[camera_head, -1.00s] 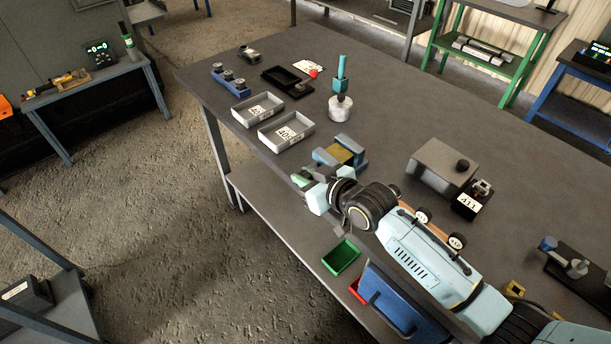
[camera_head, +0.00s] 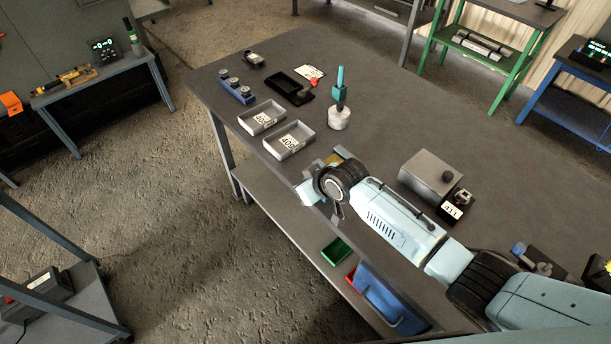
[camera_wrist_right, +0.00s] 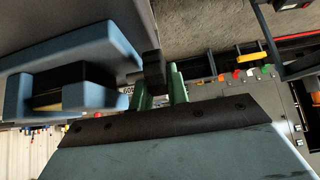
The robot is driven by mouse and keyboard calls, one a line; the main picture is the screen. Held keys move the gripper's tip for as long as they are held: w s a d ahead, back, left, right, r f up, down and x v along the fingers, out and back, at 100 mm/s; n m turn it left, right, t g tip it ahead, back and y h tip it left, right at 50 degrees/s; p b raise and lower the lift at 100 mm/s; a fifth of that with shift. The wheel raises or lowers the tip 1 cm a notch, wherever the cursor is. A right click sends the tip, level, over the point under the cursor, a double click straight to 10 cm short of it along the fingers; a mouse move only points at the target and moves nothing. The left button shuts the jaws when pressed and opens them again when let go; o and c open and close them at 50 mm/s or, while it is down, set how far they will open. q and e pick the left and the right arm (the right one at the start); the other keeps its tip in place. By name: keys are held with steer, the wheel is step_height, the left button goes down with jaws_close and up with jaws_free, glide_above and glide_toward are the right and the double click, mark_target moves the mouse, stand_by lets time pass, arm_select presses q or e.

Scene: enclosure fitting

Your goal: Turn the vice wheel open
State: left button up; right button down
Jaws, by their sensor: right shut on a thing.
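The vice (camera_head: 346,154) is a blue-grey block at the table's near edge in the head view, partly hidden by my right arm. In the right wrist view its blue jaws (camera_wrist_right: 100,50) fill the left, with a dark and tan gap between them. The vice wheel (camera_wrist_right: 153,66) shows there as a small dark block on a short shaft. My right gripper (camera_wrist_right: 160,84) has its green fingers on either side of the wheel and is shut on it. In the head view the fingertips are hidden. My left gripper is not in view.
A green bin (camera_head: 337,251) and a blue bin (camera_head: 375,300) sit below the table edge.

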steer(key=shift+g+h+p, duration=0.5)
steer(key=shift+g+p, duration=0.1)
steer(key=shift+f, duration=0.1)
steer(key=c, duration=1.4)
jaws_free()
steer(key=shift+o, duration=0.2)
steer(key=shift+w+d, duration=0.1)
steer(key=shift+w, duration=0.1)
